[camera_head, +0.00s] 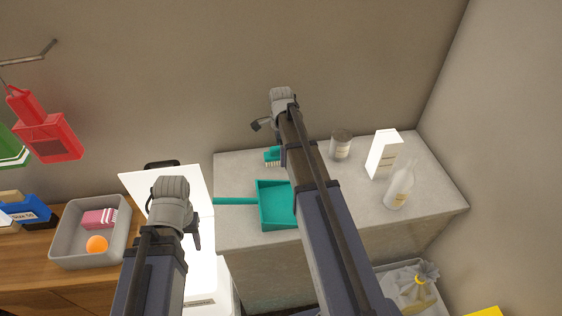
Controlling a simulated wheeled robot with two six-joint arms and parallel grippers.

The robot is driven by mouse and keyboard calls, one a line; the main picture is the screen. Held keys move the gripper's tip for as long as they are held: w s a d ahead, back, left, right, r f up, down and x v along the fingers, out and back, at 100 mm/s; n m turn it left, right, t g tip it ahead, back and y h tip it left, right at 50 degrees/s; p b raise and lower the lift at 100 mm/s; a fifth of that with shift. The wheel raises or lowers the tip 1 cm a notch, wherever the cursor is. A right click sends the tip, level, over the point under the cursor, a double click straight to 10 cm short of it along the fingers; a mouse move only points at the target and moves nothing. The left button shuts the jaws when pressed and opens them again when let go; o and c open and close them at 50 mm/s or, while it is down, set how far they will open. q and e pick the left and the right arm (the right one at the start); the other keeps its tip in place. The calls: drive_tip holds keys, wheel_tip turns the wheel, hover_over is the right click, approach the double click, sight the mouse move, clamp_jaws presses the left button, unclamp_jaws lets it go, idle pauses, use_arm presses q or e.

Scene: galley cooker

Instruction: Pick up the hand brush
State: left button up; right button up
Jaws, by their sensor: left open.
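The teal hand brush (272,152) with pale bristles lies on the grey counter (235,225) toward the back. My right arm covers its right part. The teal dustpan (277,208) lies in front of it, its handle pointing left and its right side hidden by the same arm. My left gripper (192,236) is open over the white panel, left of the counter and apart from the brush. My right gripper (262,124) appears just above the brush in the picture, against the wall. Its jaws are too unclear to read, and I cannot tell its height above the brush.
A tin (341,145), a white box (383,154) and a white bottle (400,187) stand on the counter's right. A grey tray (62,262) with an orange ball sits at left. The white panel (200,180) stands beside the counter. A lined bin (405,285) is lower right.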

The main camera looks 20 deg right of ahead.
drive_tip(key=shift+f, duration=0.65)
drive_tip(key=shift+r, duration=0.1)
clamp_jaws()
